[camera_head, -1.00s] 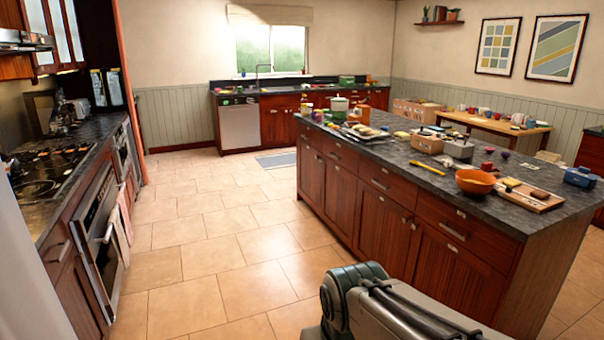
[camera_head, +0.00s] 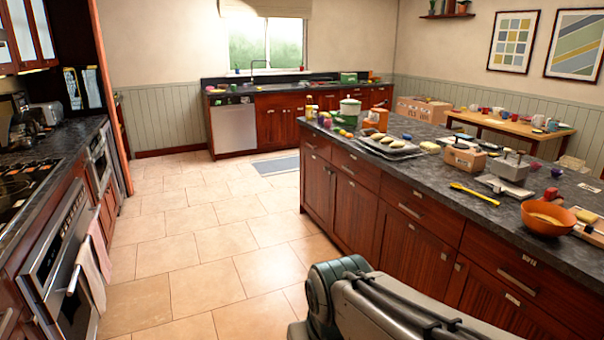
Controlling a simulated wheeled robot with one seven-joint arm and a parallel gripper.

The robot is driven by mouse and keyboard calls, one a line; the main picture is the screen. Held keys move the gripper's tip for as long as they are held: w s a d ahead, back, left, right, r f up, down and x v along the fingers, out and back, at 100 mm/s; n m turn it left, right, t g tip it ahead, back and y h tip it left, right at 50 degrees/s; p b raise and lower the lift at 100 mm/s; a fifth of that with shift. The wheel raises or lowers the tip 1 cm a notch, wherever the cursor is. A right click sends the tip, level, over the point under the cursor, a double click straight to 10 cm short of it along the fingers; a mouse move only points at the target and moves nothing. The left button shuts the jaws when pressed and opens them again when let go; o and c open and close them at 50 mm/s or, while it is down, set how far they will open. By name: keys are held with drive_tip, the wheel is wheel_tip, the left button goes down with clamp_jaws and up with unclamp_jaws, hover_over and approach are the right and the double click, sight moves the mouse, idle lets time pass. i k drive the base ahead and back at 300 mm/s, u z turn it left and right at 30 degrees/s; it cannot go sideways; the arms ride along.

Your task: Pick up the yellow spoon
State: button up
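The yellow spoon (camera_head: 474,193) lies flat on the dark top of the kitchen island (camera_head: 429,178), close to the island's front edge. It lies at the right of the picture, left of an orange bowl (camera_head: 546,218). Nothing covers it. Part of my arm (camera_head: 385,308) shows at the bottom, in front of the island and below the level of the spoon in the picture. My gripper is not in view.
A wooden box (camera_head: 464,158), a grey container (camera_head: 512,168), a tray (camera_head: 390,149) and a green pot (camera_head: 349,110) stand on the island. An oven (camera_head: 66,262) lines the left side. The tiled floor (camera_head: 200,262) between is clear.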

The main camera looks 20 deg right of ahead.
sight(457, 186)
drive_tip(key=z, duration=0.1)
drive_tip(key=i, duration=1.6)
drive_tip(key=z, duration=0.6)
drive_tip(key=i, duration=1.25)
drive_tip(key=z, duration=1.95)
drive_tip(key=i, duration=0.95)
drive_tip(key=z, duration=0.85)
